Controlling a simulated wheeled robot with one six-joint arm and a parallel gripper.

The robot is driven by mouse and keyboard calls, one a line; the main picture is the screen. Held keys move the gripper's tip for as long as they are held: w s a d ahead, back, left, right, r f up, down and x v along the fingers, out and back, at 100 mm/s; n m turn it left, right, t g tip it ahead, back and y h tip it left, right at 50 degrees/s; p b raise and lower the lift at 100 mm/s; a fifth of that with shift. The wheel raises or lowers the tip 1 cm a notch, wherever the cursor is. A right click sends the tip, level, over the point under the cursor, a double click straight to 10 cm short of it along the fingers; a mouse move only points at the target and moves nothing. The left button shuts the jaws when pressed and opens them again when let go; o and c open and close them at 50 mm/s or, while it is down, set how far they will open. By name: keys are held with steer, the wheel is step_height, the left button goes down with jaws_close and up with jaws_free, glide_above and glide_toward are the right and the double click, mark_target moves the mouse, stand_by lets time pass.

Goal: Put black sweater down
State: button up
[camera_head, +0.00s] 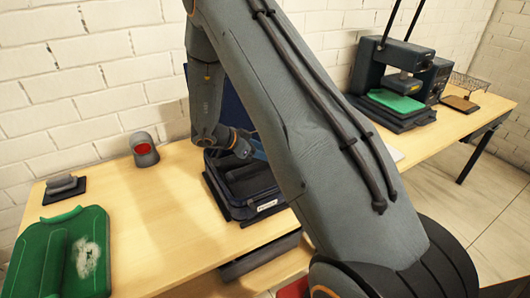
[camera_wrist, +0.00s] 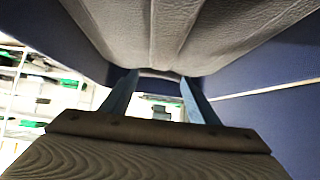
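A black folded garment, apparently the sweater (camera_head: 250,186), lies low in a dark tray (camera_head: 268,207) with a white label on its front. My gripper (camera_head: 258,149) is down at this tray, close to the garment, and my arm hides part of both. In the wrist view a dark grey fabric surface fills the top (camera_wrist: 160,30), very close to the camera. The two blue fingers of my gripper (camera_wrist: 158,85) stand apart, with their tips at the fabric's edge. I cannot tell whether they pinch it.
A grey cup with a red inside (camera_head: 144,149) and a small dark stack (camera_head: 64,187) stand near the wall. A press with green cloth (camera_head: 397,99) stands at the right. Wooden table (camera_head: 165,222) is bare left of the tray.

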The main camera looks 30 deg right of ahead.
steer(key=shift+r, duration=0.2)
steer(key=b+v, duration=0.4)
steer(key=v, duration=0.8)
steer(key=w+r+n+t+y, duration=0.3)
steer(key=w+r+n+t, duration=0.15)
steer(key=w+t, duration=0.25)
steer(key=s+a+n+t+y, duration=0.1)
steer(key=s+a+n+y, duration=0.2)
steer(key=a+n+y, duration=0.35)
steer(key=s+f+n+g, duration=0.2)
steer(key=s+n+g, duration=0.1)
steer(key=s, duration=1)
steer(key=s+f+n+g+y, duration=0.1)
steer(key=s+f+n+g, duration=0.1)
steer(key=s, duration=1.1)
steer(key=shift+s+f+n+g, duration=0.15)
steer(key=shift+f+n+g, duration=0.1)
steer(key=shift+n+g, duration=0.65)
